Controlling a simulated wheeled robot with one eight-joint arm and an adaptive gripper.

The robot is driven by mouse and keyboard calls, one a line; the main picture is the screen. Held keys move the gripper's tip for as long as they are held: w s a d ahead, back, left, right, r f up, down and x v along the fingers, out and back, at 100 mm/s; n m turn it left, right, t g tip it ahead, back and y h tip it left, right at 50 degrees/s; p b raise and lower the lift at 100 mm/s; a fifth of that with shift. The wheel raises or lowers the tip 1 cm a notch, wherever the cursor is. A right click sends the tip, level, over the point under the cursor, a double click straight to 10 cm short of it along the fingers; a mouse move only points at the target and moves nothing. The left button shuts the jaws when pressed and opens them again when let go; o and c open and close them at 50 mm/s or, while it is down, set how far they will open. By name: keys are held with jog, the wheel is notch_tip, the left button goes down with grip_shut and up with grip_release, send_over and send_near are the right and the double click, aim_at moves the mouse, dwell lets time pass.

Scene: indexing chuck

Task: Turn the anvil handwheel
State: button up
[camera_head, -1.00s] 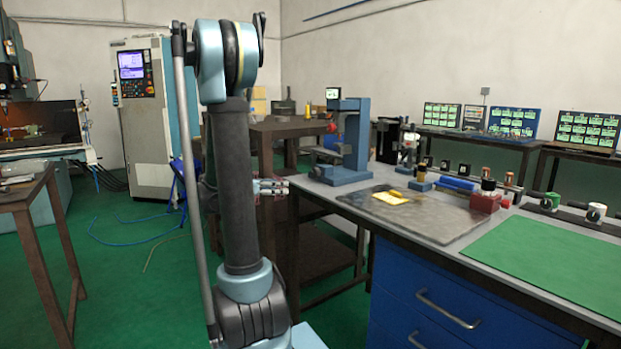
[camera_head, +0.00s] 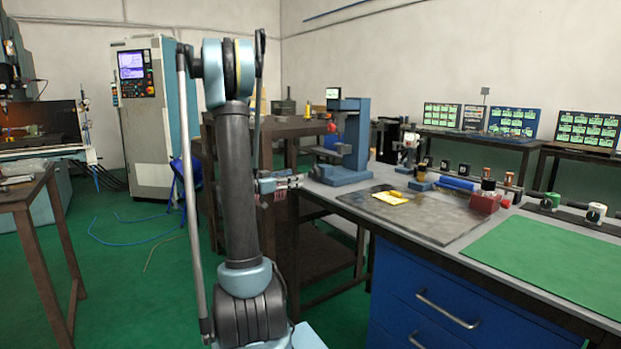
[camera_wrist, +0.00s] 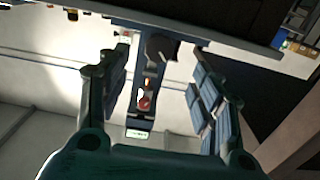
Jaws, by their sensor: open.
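A blue bench tester (camera_head: 357,140) stands upright at the far left corner of the bench, with a small screen on top and a red knob on its upper part. In the wrist view the tester (camera_wrist: 128,52) appears upside down between my fingers. A dark round part (camera_wrist: 160,46) near its base looks like the anvil handwheel; its details are too dark to tell. My gripper (camera_head: 298,181) is just left of the tester in the head view. In the wrist view my gripper (camera_wrist: 165,92) is open and empty, its fingers apart on either side of the tester.
The bench top (camera_head: 448,236) holds a dark plate (camera_head: 425,222) with a yellow item, a red block (camera_head: 485,203) and a green mat (camera_head: 555,255). A brown rack (camera_head: 315,255) stands behind my arm.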

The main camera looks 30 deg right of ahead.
aim_at(313, 174)
jog(key=d, duration=0.6)
jog(key=w+d, duration=0.1)
jog(key=d, duration=0.3)
jog(key=shift+d, duration=0.1)
jog(key=c, duration=1.1)
